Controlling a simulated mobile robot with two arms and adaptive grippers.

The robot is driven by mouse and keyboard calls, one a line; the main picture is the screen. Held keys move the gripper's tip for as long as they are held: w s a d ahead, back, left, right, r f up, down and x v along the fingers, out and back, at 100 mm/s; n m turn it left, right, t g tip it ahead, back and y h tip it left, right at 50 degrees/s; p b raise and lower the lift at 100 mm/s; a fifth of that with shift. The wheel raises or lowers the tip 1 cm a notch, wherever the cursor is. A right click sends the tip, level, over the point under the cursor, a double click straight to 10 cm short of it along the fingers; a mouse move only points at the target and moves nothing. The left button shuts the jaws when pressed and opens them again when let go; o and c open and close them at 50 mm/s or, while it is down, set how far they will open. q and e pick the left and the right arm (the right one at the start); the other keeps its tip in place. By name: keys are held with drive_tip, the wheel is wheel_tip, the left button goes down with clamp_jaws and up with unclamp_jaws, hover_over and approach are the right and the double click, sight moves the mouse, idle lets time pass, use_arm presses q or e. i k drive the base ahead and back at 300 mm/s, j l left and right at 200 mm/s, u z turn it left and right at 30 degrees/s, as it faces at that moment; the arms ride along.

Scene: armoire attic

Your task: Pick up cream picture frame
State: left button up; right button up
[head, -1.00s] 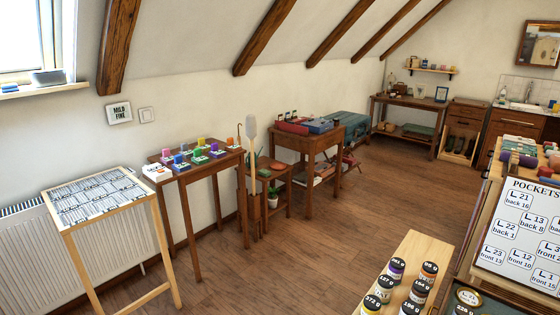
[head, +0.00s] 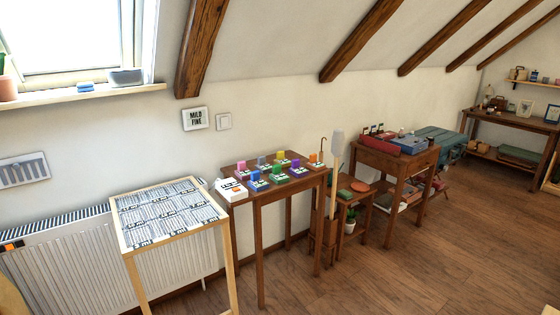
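A small pale frame (head: 525,108), which looks like the cream picture frame, stands upright on the brown wooden table (head: 505,122) at the far right. It is small and far off, so its exact color is hard to tell. A darker, bluish frame (head: 552,114) stands to its right, near the picture's edge. Neither of my grippers is in view.
A light-framed table (head: 180,212) with printed sheets stands nearest at the left. A dark table (head: 262,196) with colored blocks, a small stand (head: 356,190) and a table with red and blue cases (head: 397,160) line the wall. Wooden floor (head: 425,255) is clear at the right.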

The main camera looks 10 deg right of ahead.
sight(524, 108)
drive_tip(key=i+z, duration=0.4)
drive_tip(key=i, duration=0.25)
drive_tip(key=i+j+z, duration=0.15)
drive_tip(key=i+z, duration=0.25)
drive_tip(key=i, duration=0.2)
drive_tip(key=i+l+z, duration=0.25)
drive_tip(key=i+z, duration=0.2)
drive_tip(key=i, duration=0.2)
drive_tip(key=i+z, duration=0.5)
drive_tip(key=i, duration=0.15)
drive_tip(key=i+j+z, duration=0.2)
drive_tip(key=i+z, duration=0.25)
drive_tip(key=i, duration=0.2)
drive_tip(key=i+j+z, duration=0.2)
drive_tip(key=i, duration=2.5)
drive_tip(key=i+u, duration=0.1)
drive_tip(key=i, duration=0.8)
drive_tip(key=i+l+u, duration=0.1)
drive_tip(key=i, duration=0.8)
drive_tip(key=i+l+u, duration=0.1)
drive_tip(key=i, duration=0.8)
drive_tip(key=i+j+z, duration=0.15)
drive_tip(key=i, duration=0.4)
drive_tip(key=i+z, duration=0.15)
drive_tip(key=i, duration=0.4)
drive_tip(key=i+j+z, duration=0.15)
drive_tip(key=i, duration=0.35)
drive_tip(key=i+j+z, duration=0.15)
drive_tip(key=i+j, duration=0.25)
drive_tip(key=i, duration=0.1)
